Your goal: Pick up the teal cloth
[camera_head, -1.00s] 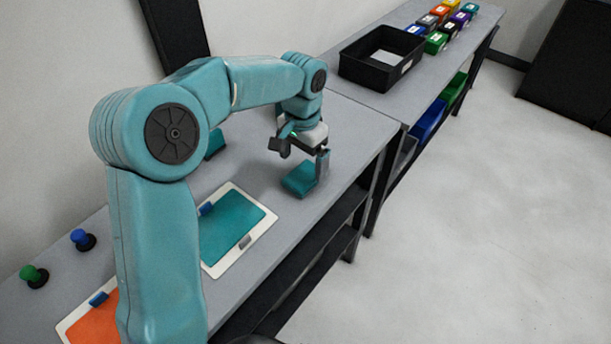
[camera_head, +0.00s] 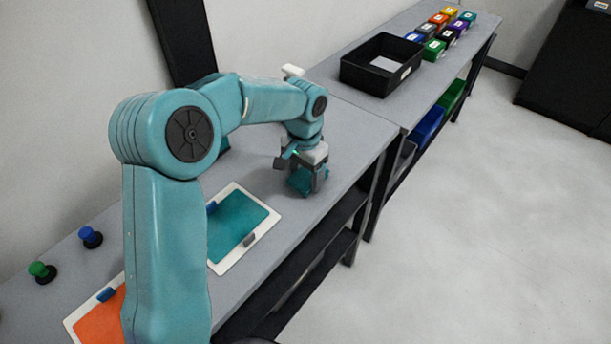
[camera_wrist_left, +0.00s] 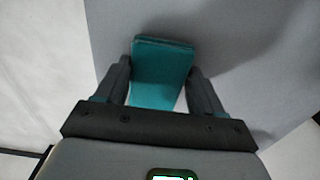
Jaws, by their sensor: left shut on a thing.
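The teal cloth (camera_head: 300,182) is a small folded block on the grey table near its front edge. My left gripper (camera_head: 304,186) points down over it with one finger on each side, shut on it. In the left wrist view the cloth (camera_wrist_left: 161,72) sits between the two fingers of the left gripper (camera_wrist_left: 160,82), its far end reaching past the fingertips. The cloth appears at table level; I cannot tell whether it is lifted. My right gripper is not in view.
A white-framed board with a teal panel (camera_head: 237,228) lies left of the gripper, with an orange one (camera_head: 100,315) nearer. Blue (camera_head: 90,236) and green (camera_head: 40,270) knobs stand at the left. A black bin (camera_head: 350,72) and several coloured boxes (camera_head: 433,48) are on the farther table.

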